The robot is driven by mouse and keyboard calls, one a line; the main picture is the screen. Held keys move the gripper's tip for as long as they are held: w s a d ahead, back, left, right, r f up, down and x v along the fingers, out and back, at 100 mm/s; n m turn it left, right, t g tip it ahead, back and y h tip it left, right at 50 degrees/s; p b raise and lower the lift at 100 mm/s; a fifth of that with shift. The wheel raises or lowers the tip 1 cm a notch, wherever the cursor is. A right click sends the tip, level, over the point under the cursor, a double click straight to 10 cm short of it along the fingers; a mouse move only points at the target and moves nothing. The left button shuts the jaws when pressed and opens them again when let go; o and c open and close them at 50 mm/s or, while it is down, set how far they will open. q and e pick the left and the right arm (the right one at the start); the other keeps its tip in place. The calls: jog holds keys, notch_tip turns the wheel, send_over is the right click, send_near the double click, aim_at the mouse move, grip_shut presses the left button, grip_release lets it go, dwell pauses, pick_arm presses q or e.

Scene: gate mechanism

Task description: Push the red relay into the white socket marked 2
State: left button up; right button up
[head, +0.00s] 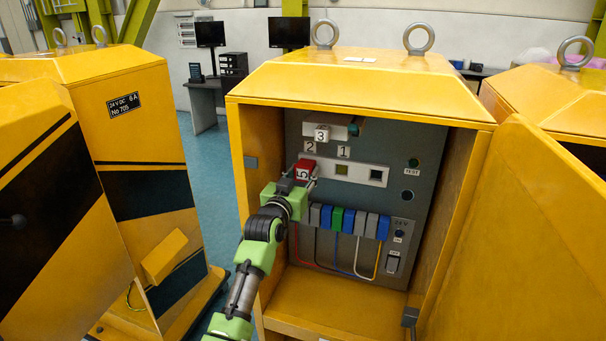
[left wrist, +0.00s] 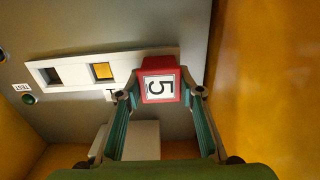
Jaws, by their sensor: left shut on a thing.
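My left gripper (head: 298,186) is shut on the red relay (head: 304,169), one finger on each side of it. The relay bears a white label with a 5, turned on its side. In the left wrist view the relay (left wrist: 160,86) sits between the fingertips of the left gripper (left wrist: 161,95). It is at the end of the white socket strip (head: 360,173), below the label 2 (head: 309,146), and covers the socket there. How deep it sits cannot be told. The strip also shows in the left wrist view (left wrist: 75,69). My right gripper is not in view.
The strip's other openings, one yellowish (head: 342,169) and one dark (head: 376,175), are uncovered. A white part marked 3 (head: 321,134) is above. Several coloured blocks (head: 349,220) with wires are below. The yellow cabinet's walls (head: 255,180) and open door (head: 520,240) flank the panel.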

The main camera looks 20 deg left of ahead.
pick_arm(q)
jog(key=shift+r, duration=0.15)
jog(key=o, duration=1.2)
jog(key=shift+w, duration=0.15)
jog(key=shift+o, duration=0.2)
jog(key=shift+f, duration=0.2)
